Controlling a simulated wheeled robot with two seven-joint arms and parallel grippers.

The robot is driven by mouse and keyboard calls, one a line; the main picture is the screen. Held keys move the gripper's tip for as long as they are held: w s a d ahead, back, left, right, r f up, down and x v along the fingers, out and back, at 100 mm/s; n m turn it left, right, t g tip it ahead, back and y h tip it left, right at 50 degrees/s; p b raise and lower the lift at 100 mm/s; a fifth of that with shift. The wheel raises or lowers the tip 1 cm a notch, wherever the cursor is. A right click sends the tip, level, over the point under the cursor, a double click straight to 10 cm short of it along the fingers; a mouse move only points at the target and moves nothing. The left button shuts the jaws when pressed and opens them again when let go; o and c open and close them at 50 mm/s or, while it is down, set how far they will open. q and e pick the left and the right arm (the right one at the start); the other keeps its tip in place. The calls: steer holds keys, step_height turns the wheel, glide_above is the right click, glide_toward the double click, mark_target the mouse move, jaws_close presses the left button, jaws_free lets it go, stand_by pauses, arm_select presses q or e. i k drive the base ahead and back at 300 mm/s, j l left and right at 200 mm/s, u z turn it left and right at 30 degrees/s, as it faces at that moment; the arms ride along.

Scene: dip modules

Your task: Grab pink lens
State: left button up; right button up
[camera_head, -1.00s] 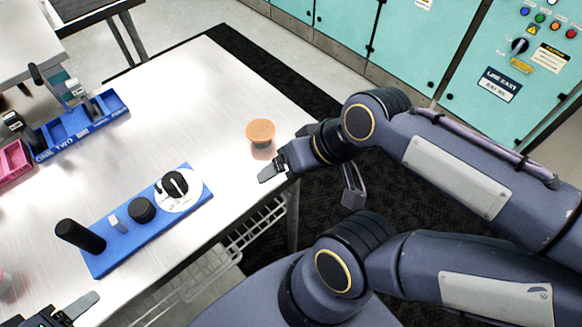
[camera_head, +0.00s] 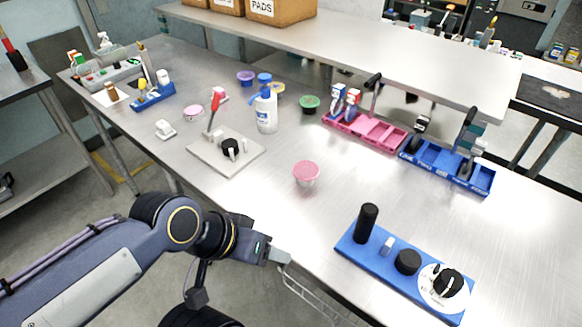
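A pink lens (camera_head: 306,172), a small round cup-like piece with a pink top, stands on the metal table near the middle of the view. My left gripper (camera_head: 279,256) is at the table's front edge, below and a little left of the lens and apart from it. I see it from the side and its finger gap does not show clearly. Nothing shows held in it. My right gripper is out of view.
A blue panel with knobs (camera_head: 385,262) lies right of the lens. A grey plate with a knob (camera_head: 207,158) and a pump bottle (camera_head: 266,110) stand left and behind. Pink (camera_head: 386,137) and blue (camera_head: 435,168) trays stand behind right. Table around the lens is clear.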

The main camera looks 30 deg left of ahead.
mark_target(304, 170)
steer(key=u, duration=0.9)
steer(key=i+j+z, duration=0.15)
steer(key=j, duration=0.2)
steer(key=i+j+z, duration=0.2)
steer(key=j, duration=0.2)
steer(key=j+z, duration=0.15)
steer(key=j, duration=0.25)
steer(key=i+j+z, duration=0.2)
steer(key=j, duration=0.2)
steer(key=k, duration=0.1)
